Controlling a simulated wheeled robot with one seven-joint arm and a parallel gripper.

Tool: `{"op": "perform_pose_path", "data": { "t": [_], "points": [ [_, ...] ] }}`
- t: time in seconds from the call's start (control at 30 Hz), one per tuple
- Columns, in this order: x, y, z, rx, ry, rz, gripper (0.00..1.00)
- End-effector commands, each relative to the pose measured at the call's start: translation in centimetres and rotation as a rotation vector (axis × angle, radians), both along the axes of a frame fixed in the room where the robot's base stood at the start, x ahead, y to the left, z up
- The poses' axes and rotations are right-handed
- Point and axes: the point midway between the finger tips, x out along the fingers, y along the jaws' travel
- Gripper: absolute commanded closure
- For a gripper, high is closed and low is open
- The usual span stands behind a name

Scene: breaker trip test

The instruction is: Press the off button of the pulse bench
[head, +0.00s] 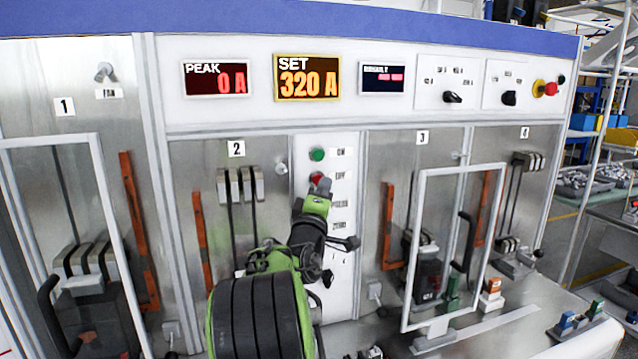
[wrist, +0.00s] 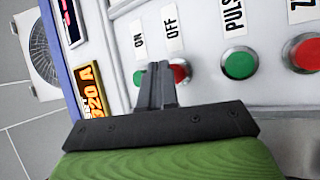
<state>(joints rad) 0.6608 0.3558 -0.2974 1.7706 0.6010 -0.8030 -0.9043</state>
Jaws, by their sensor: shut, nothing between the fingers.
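The pulse bench panel (head: 343,255) is a white strip with a column of labelled buttons. The red OFF button (head: 317,177) sits below the green ON button (head: 317,154). In the wrist view the red OFF button (wrist: 181,72) shows just right of my fingertips, which hide its left part. The green ON button (wrist: 140,77) is left of them, partly hidden. My gripper (head: 323,186) is shut and empty, its tips at the OFF button; it also shows in the wrist view (wrist: 158,68). I cannot tell whether the tips touch the button.
The green PULSE button (wrist: 238,63) and another red button (wrist: 302,53) lie further right in the wrist view. The SET display (head: 307,78) reads 320 A and the PEAK display (head: 217,79) reads 0 A. A framed guard (head: 455,170) stands right of the panel.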

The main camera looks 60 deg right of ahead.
Motion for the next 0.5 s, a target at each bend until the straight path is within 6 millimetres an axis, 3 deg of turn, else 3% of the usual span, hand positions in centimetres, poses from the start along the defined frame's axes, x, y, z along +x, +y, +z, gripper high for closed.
{"op": "perform_pose_path", "data": {
  "t": [0.5],
  "points": [
    [-3.1,3.1,-0.1,-0.001,0.000,0.000,1.00]
  ]
}}
